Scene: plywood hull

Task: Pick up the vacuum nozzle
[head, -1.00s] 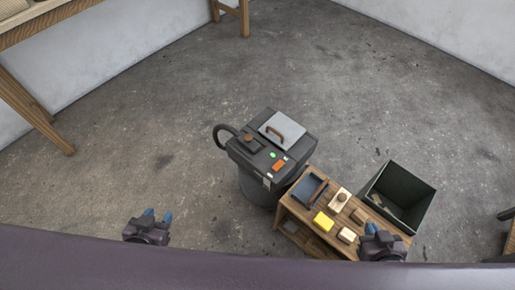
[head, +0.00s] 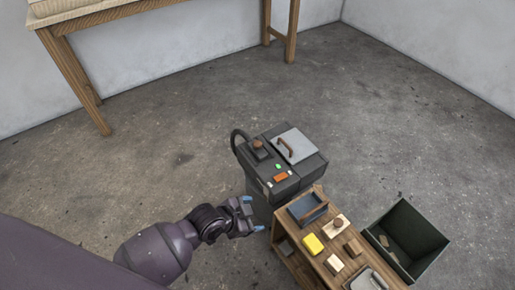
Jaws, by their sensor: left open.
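A dark box-shaped vacuum (head: 300,172) stands on the floor at the centre, with a black hose (head: 236,141) looping at its left side. A small dark block with a brown knob, which looks like the vacuum nozzle (head: 258,151), sits on the vacuum's top left beside the hose. My left gripper (head: 254,215) is open, with blue fingertips apart and nothing between them. In the picture it is below the nozzle, near the vacuum's lower front and the bench's left edge. My right gripper is out of view.
A wooden table (head: 75,72) is at the upper left. Floor left of the vacuum is clear.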

